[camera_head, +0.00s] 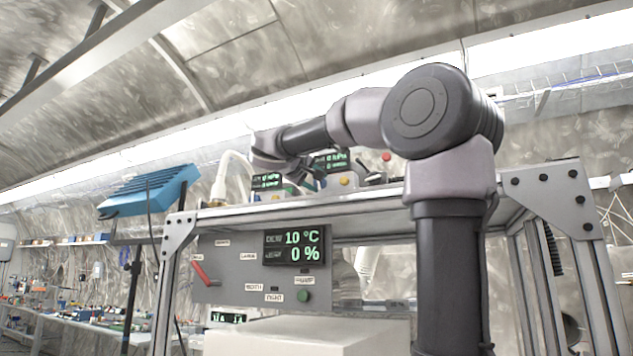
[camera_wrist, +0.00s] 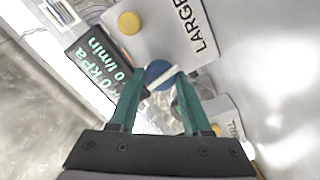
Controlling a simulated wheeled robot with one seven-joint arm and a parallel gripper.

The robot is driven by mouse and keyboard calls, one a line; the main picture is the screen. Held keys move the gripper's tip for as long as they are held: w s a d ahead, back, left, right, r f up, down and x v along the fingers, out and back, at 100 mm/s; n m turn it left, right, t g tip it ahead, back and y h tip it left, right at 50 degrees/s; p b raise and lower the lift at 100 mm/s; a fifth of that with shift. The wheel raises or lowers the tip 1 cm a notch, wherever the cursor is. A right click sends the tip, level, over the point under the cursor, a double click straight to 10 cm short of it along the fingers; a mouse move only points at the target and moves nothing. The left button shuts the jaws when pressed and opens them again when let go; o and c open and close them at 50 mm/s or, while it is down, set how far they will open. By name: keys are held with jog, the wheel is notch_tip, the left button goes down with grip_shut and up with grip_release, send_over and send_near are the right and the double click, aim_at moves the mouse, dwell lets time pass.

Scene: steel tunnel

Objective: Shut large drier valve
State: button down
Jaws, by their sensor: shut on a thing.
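In the wrist view, a blue round valve knob (camera_wrist: 157,70) with a white bar across it lies between the fingertips of my gripper (camera_wrist: 159,79). The two green fingers are shut on this valve, one on each side. A label reading LARGE (camera_wrist: 185,27) is on the panel beside the valve. In the head view, my gripper (camera_head: 302,175) is small and partly hidden by my arm, over the top of the steel frame. The valve cannot be made out there.
A display (camera_wrist: 98,62) reading 0 kPa and 0 l/min and a yellow button (camera_wrist: 129,23) adjoin the valve. Below the frame top (camera_head: 350,204), a grey panel (camera_head: 225,290) carries a red lever (camera_head: 204,274), a 10 °C, 0 % display (camera_head: 291,247) and a green button (camera_head: 304,296).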

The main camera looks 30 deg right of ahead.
jog(key=shift+m, duration=1)
jog(key=shift+c, duration=1.8)
grip_release()
jog(key=v, duration=1)
jog(key=shift+s+a, duration=0.3)
